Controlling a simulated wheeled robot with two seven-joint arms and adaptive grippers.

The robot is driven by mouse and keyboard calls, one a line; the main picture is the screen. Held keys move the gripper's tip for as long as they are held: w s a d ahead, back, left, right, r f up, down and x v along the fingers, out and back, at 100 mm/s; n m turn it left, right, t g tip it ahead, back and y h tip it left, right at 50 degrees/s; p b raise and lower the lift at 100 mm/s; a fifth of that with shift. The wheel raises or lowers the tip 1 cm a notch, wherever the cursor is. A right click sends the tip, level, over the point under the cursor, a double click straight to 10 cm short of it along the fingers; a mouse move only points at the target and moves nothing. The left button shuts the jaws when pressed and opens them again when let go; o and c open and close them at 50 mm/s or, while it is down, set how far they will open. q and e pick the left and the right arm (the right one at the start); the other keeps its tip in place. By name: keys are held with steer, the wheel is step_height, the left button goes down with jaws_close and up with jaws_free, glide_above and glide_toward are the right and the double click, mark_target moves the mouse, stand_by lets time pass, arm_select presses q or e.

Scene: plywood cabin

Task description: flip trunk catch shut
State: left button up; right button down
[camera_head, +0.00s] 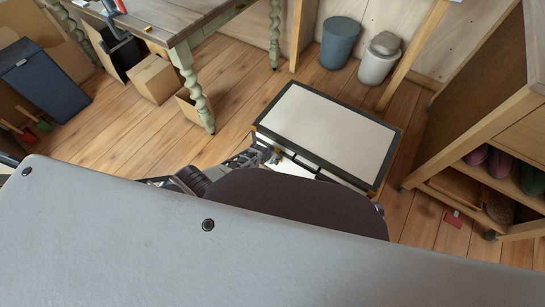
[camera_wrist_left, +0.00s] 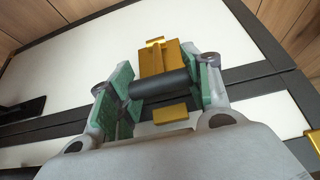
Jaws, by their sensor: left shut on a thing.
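The trunk (camera_head: 328,132) stands on the floor with its lid down; it has white panels and dark edging. Its catch (camera_wrist_left: 158,60) has a brass plate and a dark round bar (camera_wrist_left: 160,83), seen close up in the left wrist view. A smaller brass piece (camera_wrist_left: 170,114) sits across the dark seam from the plate. My left gripper (camera_head: 268,153) is at the trunk's front left edge. In the left wrist view the gripper (camera_wrist_left: 160,88) has its green pads at both ends of the dark bar, shut on the catch. My right gripper is not in view.
A dark handle (camera_wrist_left: 22,110) lies on the trunk's face. A wooden shelf unit (camera_head: 470,130) stands right of the trunk. Bins (camera_head: 339,45) stand behind it, and a table (camera_head: 165,20) with a cardboard box (camera_head: 154,80) is at upper left. Floor is clear left of the trunk.

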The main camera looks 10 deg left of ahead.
arm_select(q)
steer(key=o, duration=1.2)
steer(key=shift+w+d+r, duration=0.1)
steer(key=shift+w+r, duration=0.1)
steer(key=shift+w, duration=0.15)
steer(key=o, duration=0.3)
steer(key=shift+s+f, duration=0.2)
steer(key=shift+s, duration=0.05)
steer(key=shift+s+r, duration=0.2)
steer(key=shift+r, duration=0.15)
steer(key=shift+v, duration=5.6)
